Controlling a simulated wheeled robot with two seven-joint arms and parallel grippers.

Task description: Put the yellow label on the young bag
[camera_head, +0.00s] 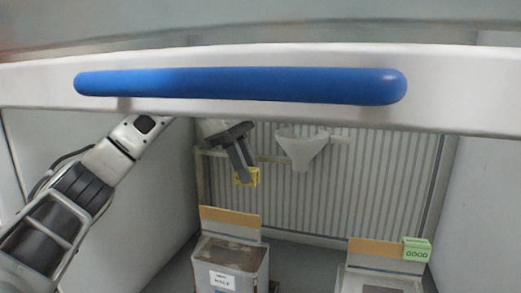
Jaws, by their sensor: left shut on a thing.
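A small yellow label (248,178) is held between the dark fingers of my left gripper (243,169). The gripper is shut on it, pointing down, in front of the ribbed back wall and above the left box. The left box (248,258) has a tan back board and a white sticker (222,280) whose writing is too small to read. A second box (370,272) stands at the lower right, cut off by the bottom edge. I cannot tell which holds the young bag. My right gripper does not show.
A green block marked GOOD (417,249) sits at the right end of the right box's board. A white funnel (302,147) hangs on a rail by the back wall. A blue bar (240,85) on a white beam crosses the top. Floor shows between the boxes.

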